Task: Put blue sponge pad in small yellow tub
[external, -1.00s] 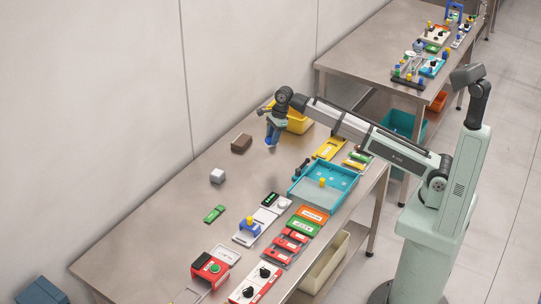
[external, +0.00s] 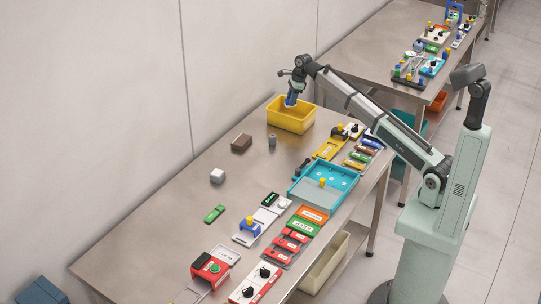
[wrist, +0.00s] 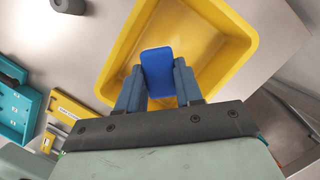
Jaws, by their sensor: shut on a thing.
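The blue sponge pad (wrist: 158,72) is held between the two fingers of my gripper (wrist: 158,88), which is shut on it. In the external view my gripper (external: 291,98) is at the far end of the table, with the blue pad at its tip. The small yellow tub (external: 302,122) stands on the table there. In the wrist view the pad is over the opening of the yellow tub (wrist: 119,62), whose floor looks empty where it shows. I cannot tell exactly how high the pad is above the floor.
A dark grey cylinder (external: 272,140) stands near the tub, with a brown block (external: 241,143) and a pale grey cube (external: 217,176) further left. A teal tray (external: 340,184) and several panels line the near side. The table's left part is mostly clear.

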